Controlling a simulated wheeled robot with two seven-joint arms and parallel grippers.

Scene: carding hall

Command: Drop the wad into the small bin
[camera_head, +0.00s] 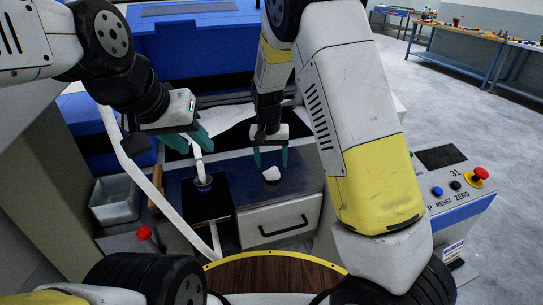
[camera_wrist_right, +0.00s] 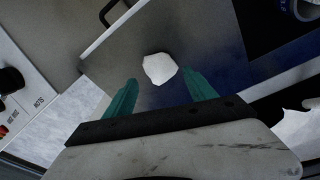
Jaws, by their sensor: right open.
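The white wad (camera_head: 271,174) lies on the dark worktop (camera_head: 250,195) above a drawer. It also shows in the right wrist view (camera_wrist_right: 159,68), just beyond the fingertips and roughly centred between them. My right gripper (camera_head: 271,164) is open and empty, pointing down above the wad. Its green fingers show apart in the right wrist view (camera_wrist_right: 160,82). A small grey metal bin (camera_head: 115,217) stands at the left; its visible inside looks empty. My left gripper (camera_head: 192,145) hangs above the worktop, between the bin and my right gripper, with its green fingers apart.
A red knob (camera_head: 145,233) is near the bin. A control panel (camera_head: 456,190) is at the right. Blue machinery (camera_head: 190,50) stands behind.

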